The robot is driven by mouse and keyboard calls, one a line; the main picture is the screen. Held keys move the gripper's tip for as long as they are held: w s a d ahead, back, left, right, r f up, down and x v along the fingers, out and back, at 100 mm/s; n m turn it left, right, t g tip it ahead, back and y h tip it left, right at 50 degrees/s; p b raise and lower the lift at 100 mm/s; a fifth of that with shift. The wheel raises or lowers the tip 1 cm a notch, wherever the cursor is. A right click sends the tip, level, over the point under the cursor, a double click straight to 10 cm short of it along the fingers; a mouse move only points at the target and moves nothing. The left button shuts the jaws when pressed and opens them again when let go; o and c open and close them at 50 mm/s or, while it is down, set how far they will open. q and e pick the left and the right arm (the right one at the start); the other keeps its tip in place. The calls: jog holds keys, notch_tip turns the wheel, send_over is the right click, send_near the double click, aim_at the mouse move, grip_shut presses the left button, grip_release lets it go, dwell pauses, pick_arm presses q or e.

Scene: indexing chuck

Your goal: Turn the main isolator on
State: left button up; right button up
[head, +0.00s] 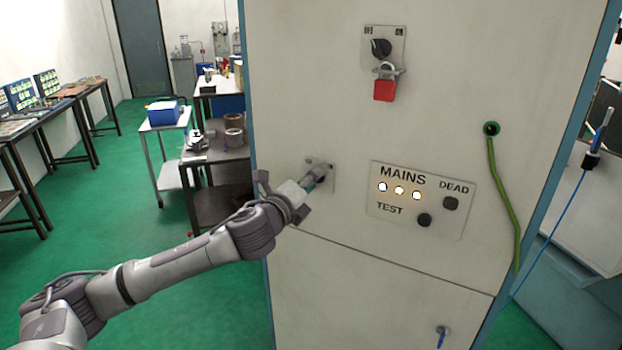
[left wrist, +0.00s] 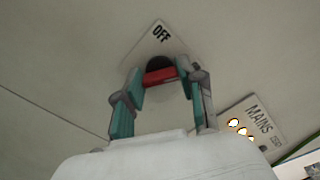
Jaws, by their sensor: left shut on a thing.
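The main isolator is on a small plate (head: 326,161) low on the left of the white cabinet front. In the left wrist view its plate (left wrist: 160,38) reads OFF, and a red handle (left wrist: 160,76) crosses a dark round hub below that word. My left gripper (head: 316,178) reaches it from the left in the head view and hides most of it. My right gripper is not in view.
A MAINS panel (head: 421,200) with three lit lamps and black buttons is right of the isolator. Above it is a black rotary switch (head: 381,47) with a red padlock (head: 384,88). A green cable (head: 505,200) hangs at right. Worktables (head: 212,155) stand behind at left.

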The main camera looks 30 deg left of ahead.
pick_arm(q)
jog(key=shift+f, duration=0.15)
dwell(0.3)
jog(key=o, duration=1.1)
jog(key=shift+o, duration=0.2)
jog(key=s, duration=1.2)
jog(key=shift+d, duration=0.45)
